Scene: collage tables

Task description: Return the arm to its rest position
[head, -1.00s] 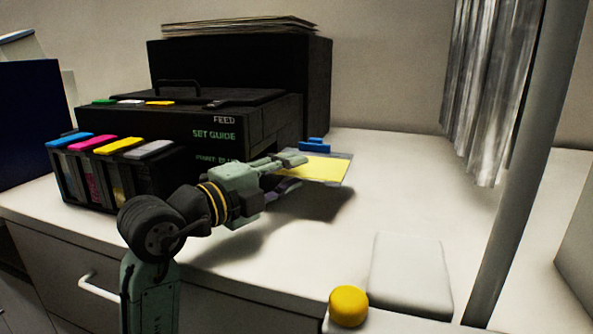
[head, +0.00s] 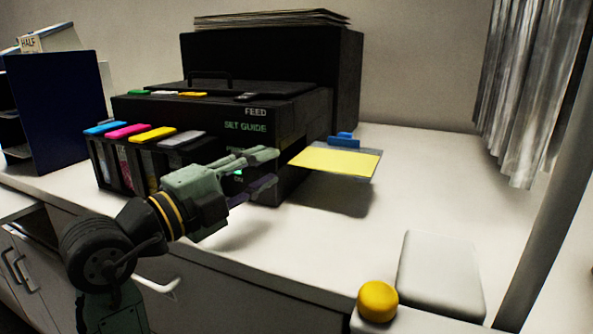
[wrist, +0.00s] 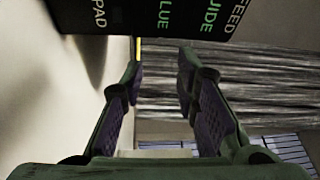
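My gripper (head: 270,168) is open and empty, with its two fingers apart in front of the black printer (head: 205,125). In the wrist view, the open fingers (wrist: 160,85) have nothing between them, and the printer's dark face with green lettering (wrist: 160,15) is beyond them. My arm reaches in from the lower left in the head view, over the counter's front edge. A yellow sheet (head: 336,162) lies on the grey tray at the printer's right side, apart from the fingers.
Ink tanks with coloured lids (head: 150,134) stand left of my gripper. A blue clip (head: 343,140) sits by the tray. A yellow knob (head: 377,301) and a pale block (head: 440,275) are at the front right. A grey post (head: 550,240) stands at right. The counter's (head: 430,190) right part is clear.

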